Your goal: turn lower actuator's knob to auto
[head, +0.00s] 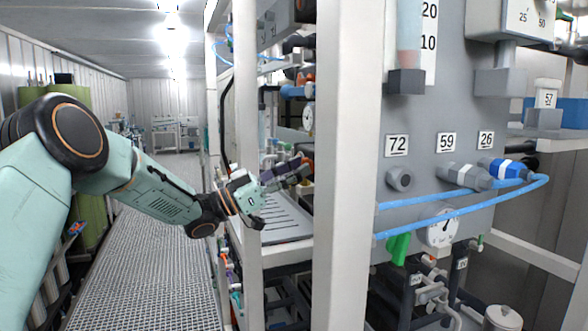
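My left gripper (301,170) reaches in from the left between two white frame posts. Its dark fingers point right, toward a small dark-reddish part (308,160) at the edge of the near post. I cannot tell whether that part is the lower actuator's knob, or whether the fingers touch it. The fingers look close together, but their gap is too small to judge. Another orange-red fitting (303,77) shows higher up behind the posts. The knob's marking cannot be read. My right gripper is not in view.
A thick white post (343,180) stands just right of my gripper, and a thinner post (246,90) crosses near my wrist. A grey panel (430,120) with numbered labels, a gauge (441,229) and blue hoses is at right. The grating walkway (150,270) is clear.

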